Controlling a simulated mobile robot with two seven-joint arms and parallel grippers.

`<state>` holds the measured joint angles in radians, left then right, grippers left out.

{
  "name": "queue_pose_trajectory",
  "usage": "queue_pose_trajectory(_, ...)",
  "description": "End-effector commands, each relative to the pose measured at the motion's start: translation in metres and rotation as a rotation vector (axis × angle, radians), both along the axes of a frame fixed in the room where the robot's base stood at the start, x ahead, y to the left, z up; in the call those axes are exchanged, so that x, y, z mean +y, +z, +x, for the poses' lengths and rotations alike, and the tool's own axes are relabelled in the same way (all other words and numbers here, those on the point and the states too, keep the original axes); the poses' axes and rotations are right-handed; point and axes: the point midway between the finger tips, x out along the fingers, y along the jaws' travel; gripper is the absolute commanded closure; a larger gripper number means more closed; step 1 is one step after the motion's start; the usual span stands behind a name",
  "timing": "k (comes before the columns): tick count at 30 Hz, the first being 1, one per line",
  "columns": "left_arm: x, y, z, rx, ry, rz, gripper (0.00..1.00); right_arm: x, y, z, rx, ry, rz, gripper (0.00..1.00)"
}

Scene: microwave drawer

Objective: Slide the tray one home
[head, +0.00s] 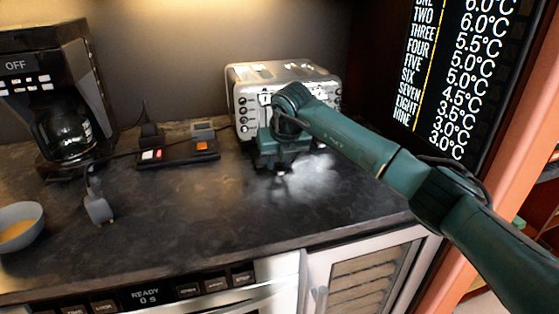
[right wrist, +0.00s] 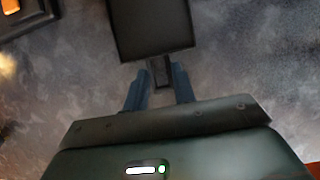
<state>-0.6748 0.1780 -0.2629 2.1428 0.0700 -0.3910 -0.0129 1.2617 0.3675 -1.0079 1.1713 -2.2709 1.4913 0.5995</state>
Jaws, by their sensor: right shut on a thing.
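The silver appliance (head: 285,72) stands against the back of the dark counter, with knobs on its front. My right gripper (head: 282,168) is low in front of it, and my arm and wrist cover much of its front. In the right wrist view, a flat black tray (right wrist: 150,28) runs up to the top edge. My right gripper (right wrist: 159,85) is shut on the short tab (right wrist: 160,70) at the tray's near end. The tray's far end is out of that view, so I cannot tell how far it sits inside the appliance. My left gripper is not in view.
A coffee maker (head: 60,95) stands at the left, with a grey bowl (head: 18,228) nearer the front. A black device with buttons (head: 178,150) lies left of the appliance. A temperature board (head: 465,75) hangs at the right. The front middle counter (head: 190,225) is clear.

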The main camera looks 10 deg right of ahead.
Motion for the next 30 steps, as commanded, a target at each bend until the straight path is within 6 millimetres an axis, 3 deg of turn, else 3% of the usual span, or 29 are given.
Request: queue_pose_trajectory(30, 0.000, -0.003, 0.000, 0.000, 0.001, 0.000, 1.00, 0.002, -0.001, 0.036, 0.000, 0.001, 0.002, 1.00)
